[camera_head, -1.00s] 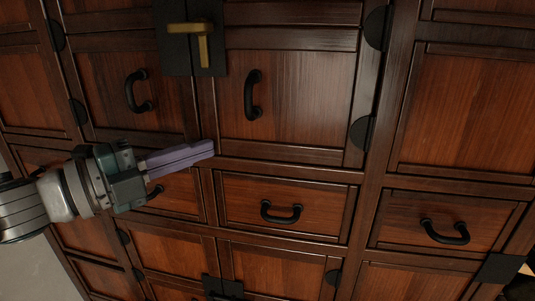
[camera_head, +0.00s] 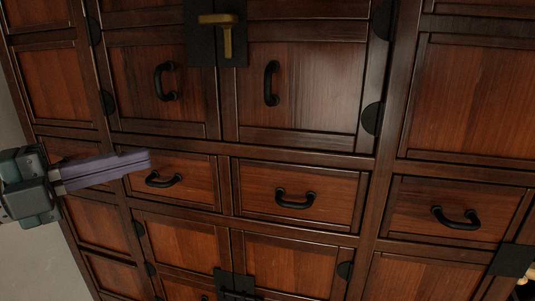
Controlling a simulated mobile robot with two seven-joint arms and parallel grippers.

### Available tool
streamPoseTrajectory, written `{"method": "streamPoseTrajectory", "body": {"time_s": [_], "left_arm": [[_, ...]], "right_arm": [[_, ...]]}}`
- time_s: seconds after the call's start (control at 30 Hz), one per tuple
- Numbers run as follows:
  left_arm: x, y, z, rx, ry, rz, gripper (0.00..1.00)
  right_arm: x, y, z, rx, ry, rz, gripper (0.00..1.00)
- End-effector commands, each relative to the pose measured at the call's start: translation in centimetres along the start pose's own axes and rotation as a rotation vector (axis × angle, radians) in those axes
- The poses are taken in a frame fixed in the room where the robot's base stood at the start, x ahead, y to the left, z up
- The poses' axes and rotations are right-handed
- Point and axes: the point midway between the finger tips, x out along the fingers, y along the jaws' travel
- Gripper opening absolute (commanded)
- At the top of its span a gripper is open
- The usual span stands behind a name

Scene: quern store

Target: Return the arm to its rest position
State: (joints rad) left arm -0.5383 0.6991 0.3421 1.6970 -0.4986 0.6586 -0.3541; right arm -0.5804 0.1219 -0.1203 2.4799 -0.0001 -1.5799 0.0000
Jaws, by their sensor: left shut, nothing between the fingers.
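My left gripper (camera_head: 146,161) comes in from the left edge in the camera_head view. Its purple fingers are shut together with nothing between them. They point right, in front of the wooden cabinet (camera_head: 300,152), and overlap the left part of a small drawer (camera_head: 198,176) in the picture. The gripper holds no handle. My right gripper is not in view.
The cabinet fills most of the view, with its doors and drawers closed. Black handles (camera_head: 271,84) and a brass latch (camera_head: 226,38) stick out from its front. A pale floor or wall area (camera_head: 30,255) shows at lower left.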

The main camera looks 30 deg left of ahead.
Motion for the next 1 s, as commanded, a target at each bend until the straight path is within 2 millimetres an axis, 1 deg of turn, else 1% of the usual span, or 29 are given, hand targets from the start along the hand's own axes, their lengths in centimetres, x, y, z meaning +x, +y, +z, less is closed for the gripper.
{"method": "streamPoseTrajectory", "body": {"time_s": [0.17,0.27,0.37,0.4,0.47,0.53,0.57,0.6,0.67,0.7,0.77,0.8,0.87,0.9,0.97,1.0], "left_arm": [[0.1,0.1,0.1,-0.023,-0.025,-0.002,0.0],[0.6,0.6,0.5,-0.107,-0.123,-0.002,0.0],[1.1,2.0,1.1,-0.27,-0.295,0.011,0.0],[1.1,2.9,1.2,-0.355,-0.376,0.022,0.0],[0.8,4.4,0.9,-0.49,-0.497,0.051,0.0],[0.2,6.4,0.1,-0.653,-0.631,0.1,0.0],[-0.1,7.4,-0.6,-0.721,-0.686,0.127,0.0],[-0.6,8.6,-1.6,-0.814,-0.755,0.166,0.0],[-1.4,10.3,-3.6,-0.947,-0.85,0.236,0.0],[-2.0,11.2,-5.2,-1.028,-0.906,0.286,0.0],[-3.0,12.4,-7.6,-1.137,-0.979,0.367,0.0],[-3.6,13.0,-9.3,-1.202,-1.022,0.421,0.0],[-4.5,13.6,-11.9,-1.288,-1.075,0.506,0.0],[-5.1,13.8,-13.7,-1.341,-1.106,0.564,0.0],[-6.1,13.9,-16.2,-1.409,-1.146,0.653,0.0],[-6.8,13.9,-17.9,-1.449,-1.172,0.713,0.0]], "right_arm": [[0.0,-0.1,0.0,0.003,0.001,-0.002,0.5],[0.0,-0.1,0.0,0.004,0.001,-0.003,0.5],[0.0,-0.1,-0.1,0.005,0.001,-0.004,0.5],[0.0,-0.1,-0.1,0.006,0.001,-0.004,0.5],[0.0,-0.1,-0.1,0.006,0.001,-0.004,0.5],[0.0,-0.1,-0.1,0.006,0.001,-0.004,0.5],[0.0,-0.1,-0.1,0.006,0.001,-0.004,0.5],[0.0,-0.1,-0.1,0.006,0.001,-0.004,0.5],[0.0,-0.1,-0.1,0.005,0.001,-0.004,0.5],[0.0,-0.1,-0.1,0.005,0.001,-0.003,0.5],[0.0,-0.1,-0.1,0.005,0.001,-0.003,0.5],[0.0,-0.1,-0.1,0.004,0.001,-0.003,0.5],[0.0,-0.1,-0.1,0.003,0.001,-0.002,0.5],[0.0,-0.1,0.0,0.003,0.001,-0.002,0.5],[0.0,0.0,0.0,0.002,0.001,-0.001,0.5],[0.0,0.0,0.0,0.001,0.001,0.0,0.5]]}}
